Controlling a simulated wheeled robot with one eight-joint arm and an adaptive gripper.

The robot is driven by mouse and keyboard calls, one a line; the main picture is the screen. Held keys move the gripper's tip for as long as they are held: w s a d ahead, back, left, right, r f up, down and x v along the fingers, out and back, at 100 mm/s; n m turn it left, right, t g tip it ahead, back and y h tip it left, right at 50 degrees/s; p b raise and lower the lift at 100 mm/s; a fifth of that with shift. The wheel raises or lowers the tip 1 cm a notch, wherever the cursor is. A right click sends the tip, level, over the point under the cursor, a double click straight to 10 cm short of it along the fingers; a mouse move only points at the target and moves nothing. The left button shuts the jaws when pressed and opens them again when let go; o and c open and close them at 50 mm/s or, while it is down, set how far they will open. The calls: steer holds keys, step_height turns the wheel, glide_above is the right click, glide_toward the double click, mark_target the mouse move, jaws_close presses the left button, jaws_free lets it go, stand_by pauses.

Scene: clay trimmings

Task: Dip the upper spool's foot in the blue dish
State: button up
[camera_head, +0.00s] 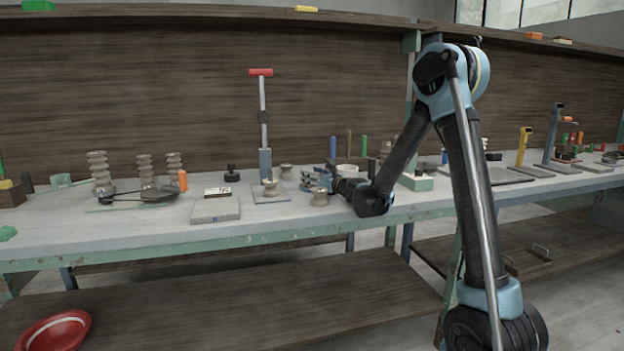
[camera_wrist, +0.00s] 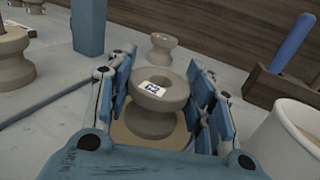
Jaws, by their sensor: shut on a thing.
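My gripper (camera_wrist: 158,88) has its blue-padded fingers on both sides of a grey-brown clay spool (camera_wrist: 152,118) in the wrist view and is shut on it. The spool is upright, with a small white and blue label on its top. Below its foot shows a wider tan round surface (camera_wrist: 122,138); I cannot tell what it is or whether they touch. In the head view my gripper (camera_head: 325,184) is low over the bench, beside a clay spool (camera_head: 319,198); I cannot tell if this is the held one. I cannot make out the blue dish.
A white cup (camera_wrist: 290,142) stands close on the right in the wrist view. Other spools (camera_wrist: 161,45) (camera_wrist: 12,62) stand behind and left, near a blue post (camera_wrist: 88,25). In the head view, a flat grey slab (camera_head: 215,211) lies left on the bench (camera_head: 150,232).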

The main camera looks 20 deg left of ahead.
steer(key=shift+r, duration=0.1)
step_height(320, 180, up, 7)
stand_by(1.3)
stand_by(0.5)
